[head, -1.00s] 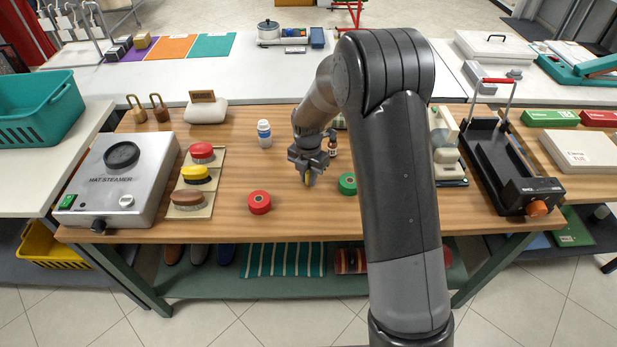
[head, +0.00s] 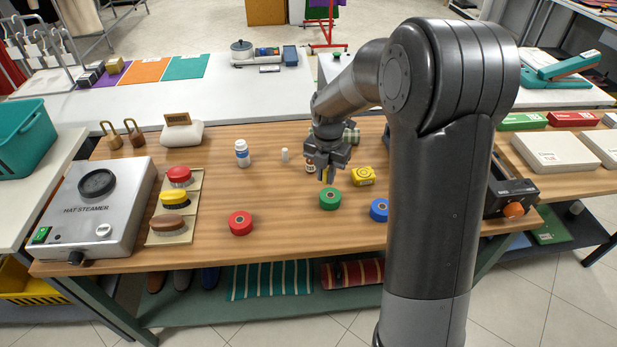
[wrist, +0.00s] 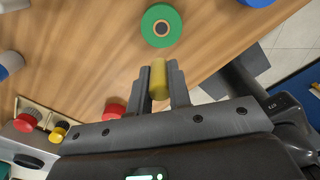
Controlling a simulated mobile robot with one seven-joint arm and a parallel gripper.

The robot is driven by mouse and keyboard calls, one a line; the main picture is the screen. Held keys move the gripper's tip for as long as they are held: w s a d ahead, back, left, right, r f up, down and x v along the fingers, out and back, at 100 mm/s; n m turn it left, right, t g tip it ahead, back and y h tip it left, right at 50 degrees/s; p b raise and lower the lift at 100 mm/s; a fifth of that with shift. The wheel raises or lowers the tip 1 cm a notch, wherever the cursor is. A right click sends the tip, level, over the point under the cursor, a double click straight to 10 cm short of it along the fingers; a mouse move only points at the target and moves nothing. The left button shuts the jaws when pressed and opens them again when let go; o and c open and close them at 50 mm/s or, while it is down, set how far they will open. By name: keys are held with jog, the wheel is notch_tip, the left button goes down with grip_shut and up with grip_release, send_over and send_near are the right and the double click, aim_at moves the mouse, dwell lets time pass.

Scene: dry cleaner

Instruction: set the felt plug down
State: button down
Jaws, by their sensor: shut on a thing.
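The felt plug is a small yellow cylinder (wrist: 158,80) held between the fingers of my gripper (wrist: 160,88). In the head view my gripper (head: 328,172) is over the bench, just behind the green ring, with the yellow plug (head: 324,177) pointing down and partly hidden by the fingers. The green ring (head: 330,199) lies flat, with a dark centre; it also shows ahead of the plug in the wrist view (wrist: 161,27). The plug appears apart from the ring and the bench top.
A hat steamer (head: 97,215) stands left. Bare wood lies between the red and green rings.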

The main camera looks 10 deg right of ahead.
jog(key=shift+w+d+r, duration=0.1)
jog(key=shift+d+r, duration=0.1)
jog(key=shift+d, duration=0.15)
jog(key=w+d, duration=0.3)
jog(key=w, duration=2.1)
send_over(294, 145)
notch_tip(294, 145, down, 7)
jog(key=shift+s+r, duration=0.15)
jog(key=shift+r, duration=0.05)
jog(key=shift+f, duration=2)
jog(key=shift+f, duration=0.1)
jog(key=c, duration=1.3)
grip_release()
jog(key=shift+c, duration=0.2)
